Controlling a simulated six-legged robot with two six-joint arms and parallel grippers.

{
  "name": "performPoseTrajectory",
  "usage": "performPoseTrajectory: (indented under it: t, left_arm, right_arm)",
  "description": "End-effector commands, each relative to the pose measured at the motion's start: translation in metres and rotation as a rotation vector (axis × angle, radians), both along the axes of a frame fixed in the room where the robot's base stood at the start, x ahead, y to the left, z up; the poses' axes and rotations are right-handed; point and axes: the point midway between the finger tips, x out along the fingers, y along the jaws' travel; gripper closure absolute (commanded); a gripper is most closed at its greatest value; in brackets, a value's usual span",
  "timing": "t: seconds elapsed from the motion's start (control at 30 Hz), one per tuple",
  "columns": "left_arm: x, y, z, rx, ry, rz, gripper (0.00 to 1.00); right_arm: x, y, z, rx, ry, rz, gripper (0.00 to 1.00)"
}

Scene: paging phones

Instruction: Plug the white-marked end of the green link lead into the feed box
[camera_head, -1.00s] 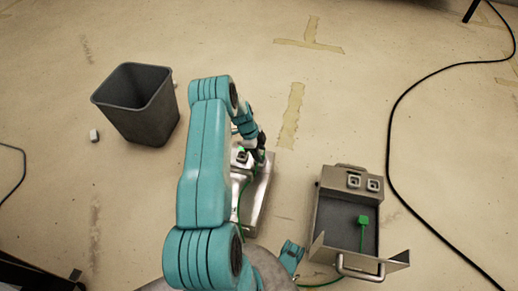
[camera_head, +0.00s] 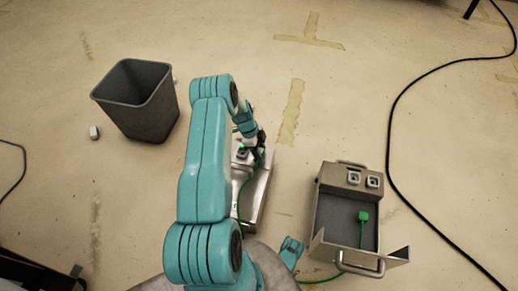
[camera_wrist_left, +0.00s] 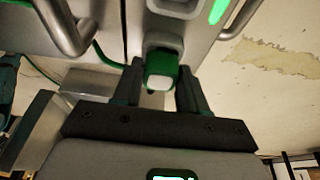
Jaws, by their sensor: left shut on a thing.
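My left gripper (camera_head: 260,142) is at the near silver box (camera_head: 259,190), which has a pale socket and a small green light on its top. In the left wrist view the fingers of my left gripper (camera_wrist_left: 157,92) are shut on a green plug (camera_wrist_left: 160,66) with a white mark. A green lead (camera_head: 240,200) runs down from there. Its other green plug (camera_head: 363,216) lies in the open metal case (camera_head: 325,228) at the right. My right gripper is not in view.
The open case has two sockets (camera_head: 373,181) on its back block and a handle in front. A dark bin (camera_head: 150,115) and a small white block (camera_head: 94,133) stand at the left. A black cable (camera_head: 390,130) curves along the right. The floor beyond the boxes is clear.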

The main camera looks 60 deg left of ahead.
Motion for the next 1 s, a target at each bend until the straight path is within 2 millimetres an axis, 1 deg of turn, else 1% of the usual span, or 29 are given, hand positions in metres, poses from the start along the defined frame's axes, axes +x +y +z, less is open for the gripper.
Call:
performPoseTrajectory:
  t: [0.17,0.2,0.27,0.53,0.67,0.77,1.0]
  left_arm:
    - [0.0,0.0,-0.003,0.0,0.0,0.0,0.89]
    - [0.0,0.0,-0.003,0.0,0.0,0.0,0.48]
    - [0.0,0.0,-0.003,0.0,0.0,0.0,0.29]
    - [0.0,0.0,-0.002,0.0,0.0,0.0,0.28]
    - [-0.002,0.002,0.008,0.001,0.0,0.0,0.28]
    - [-0.006,0.006,0.027,0.001,0.0,0.001,0.28]
    - [-0.02,0.019,0.089,0.003,-0.001,0.002,0.28]
  right_arm:
    - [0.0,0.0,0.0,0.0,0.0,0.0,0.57]
    - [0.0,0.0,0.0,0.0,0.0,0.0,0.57]
    - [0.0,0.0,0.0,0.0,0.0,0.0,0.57]
    - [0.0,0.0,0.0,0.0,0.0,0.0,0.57]
    - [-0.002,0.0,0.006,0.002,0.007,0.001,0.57]
    - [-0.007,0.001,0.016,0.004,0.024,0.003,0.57]
    - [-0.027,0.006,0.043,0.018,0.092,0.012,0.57]
